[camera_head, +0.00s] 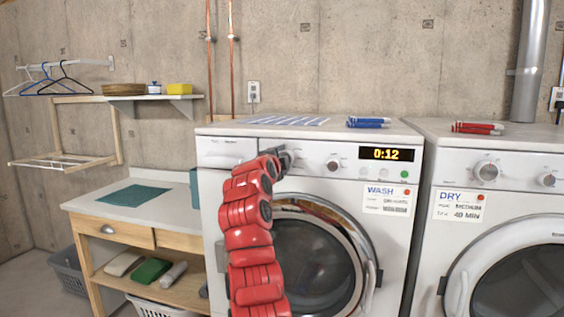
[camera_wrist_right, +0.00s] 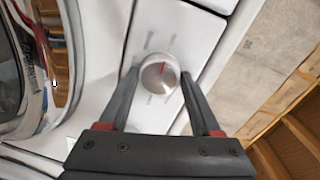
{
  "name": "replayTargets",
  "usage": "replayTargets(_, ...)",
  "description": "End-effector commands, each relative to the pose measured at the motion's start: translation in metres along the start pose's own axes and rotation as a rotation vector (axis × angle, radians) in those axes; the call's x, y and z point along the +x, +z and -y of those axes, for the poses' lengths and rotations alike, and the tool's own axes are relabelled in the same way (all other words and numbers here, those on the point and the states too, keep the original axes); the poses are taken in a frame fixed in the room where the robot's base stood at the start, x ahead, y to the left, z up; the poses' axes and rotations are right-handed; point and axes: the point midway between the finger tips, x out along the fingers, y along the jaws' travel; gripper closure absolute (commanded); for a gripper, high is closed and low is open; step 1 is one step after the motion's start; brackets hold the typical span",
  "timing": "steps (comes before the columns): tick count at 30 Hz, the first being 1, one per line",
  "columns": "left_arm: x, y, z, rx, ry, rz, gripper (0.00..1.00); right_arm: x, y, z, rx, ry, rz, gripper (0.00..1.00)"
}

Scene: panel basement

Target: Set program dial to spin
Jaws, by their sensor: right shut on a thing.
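The program dial (camera_wrist_right: 160,76) is a round silver knob with a red pointer mark on the white washer panel (camera_wrist_right: 172,32). In the right wrist view the red mark points to the top of the picture, slightly right. Small printed labels around it are too blurred to read. My right gripper (camera_wrist_right: 158,75) has one finger on each side of the dial and is shut on it. In the head view my right gripper (camera_head: 284,158) is at the front panel of the washer (camera_head: 405,230), largely hiding the dial. My left gripper is not in view.
The washer has a smaller knob (camera_head: 333,165), a display (camera_head: 386,154) reading 0:12 and a green button (camera_head: 404,174). A dryer (camera_head: 450,160) stands at right. A wooden-drawer table (camera_head: 85,203) stands at left. Clothes pegs and a striped cloth lie on the washer top.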

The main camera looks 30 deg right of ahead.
Motion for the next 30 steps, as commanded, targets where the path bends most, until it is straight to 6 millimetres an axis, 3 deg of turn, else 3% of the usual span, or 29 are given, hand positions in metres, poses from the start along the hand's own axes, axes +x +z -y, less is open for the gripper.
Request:
replayTargets(20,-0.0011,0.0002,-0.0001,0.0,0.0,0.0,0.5,0.0001,0.0003,-0.0004,0.059,0.0,0.006,0.91)
replayTargets(21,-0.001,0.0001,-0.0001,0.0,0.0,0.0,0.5,0.0001,0.0003,-0.0004,0.059,0.0,0.006,0.28)
replayTargets(25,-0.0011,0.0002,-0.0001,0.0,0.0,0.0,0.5,0.0001,0.0002,-0.0003,0.058,0.0,0.005,0.05)
replayTargets(30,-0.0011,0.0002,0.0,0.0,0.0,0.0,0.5,0.0001,0.0001,-0.0002,0.058,-0.001,0.005,0.05)
